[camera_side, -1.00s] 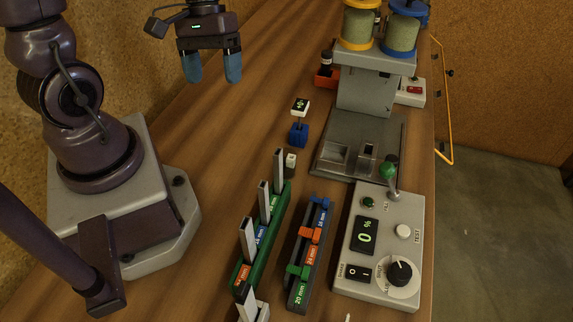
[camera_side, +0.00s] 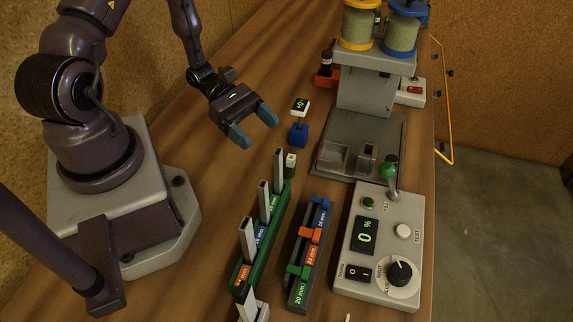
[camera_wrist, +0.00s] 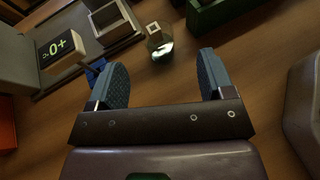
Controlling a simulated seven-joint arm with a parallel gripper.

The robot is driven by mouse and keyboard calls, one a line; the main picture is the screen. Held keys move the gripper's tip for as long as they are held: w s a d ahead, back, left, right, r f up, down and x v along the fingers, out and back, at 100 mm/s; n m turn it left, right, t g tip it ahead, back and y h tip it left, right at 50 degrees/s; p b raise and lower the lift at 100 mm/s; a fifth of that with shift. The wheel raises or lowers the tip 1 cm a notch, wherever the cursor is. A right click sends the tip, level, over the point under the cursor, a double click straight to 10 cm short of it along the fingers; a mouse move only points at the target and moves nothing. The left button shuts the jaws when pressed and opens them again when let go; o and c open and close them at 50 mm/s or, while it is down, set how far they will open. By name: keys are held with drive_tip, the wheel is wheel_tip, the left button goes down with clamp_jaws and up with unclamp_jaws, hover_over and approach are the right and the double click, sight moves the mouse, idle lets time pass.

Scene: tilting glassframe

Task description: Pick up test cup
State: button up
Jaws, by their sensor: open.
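A small glass-like cup with a pale square top (camera_side: 290,162), which may be the test cup, stands on the wooden table beside the far end of the green rack. It also shows in the wrist view (camera_wrist: 160,46), upright, beyond the space between my fingertips. My gripper (camera_side: 253,126) is open and empty, with two blue fingers spread apart. It hangs above the table, to the left of the cup and apart from it. In the wrist view my gripper (camera_wrist: 162,65) frames the cup from behind, with nothing between the fingers.
A blue block (camera_side: 298,135) with a small display (camera_side: 300,106) stands just behind the cup. The green rack (camera_side: 262,236) with upright grey posts is in front. A dark rack (camera_side: 309,258), a control box (camera_side: 382,270) and a grey machine (camera_side: 365,90) stand to the right.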

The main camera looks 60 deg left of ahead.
sight(287, 156)
drive_tip(key=x, duration=0.8)
drive_tip(key=shift+w+d+f, duration=0.15)
drive_tip(key=shift+w+f, duration=0.15)
drive_tip(key=shift+f, duration=0.05)
drive_tip(key=c, duration=1)
drive_tip(key=shift+r, duration=0.1)
drive_tip(key=shift+c, duration=0.2)
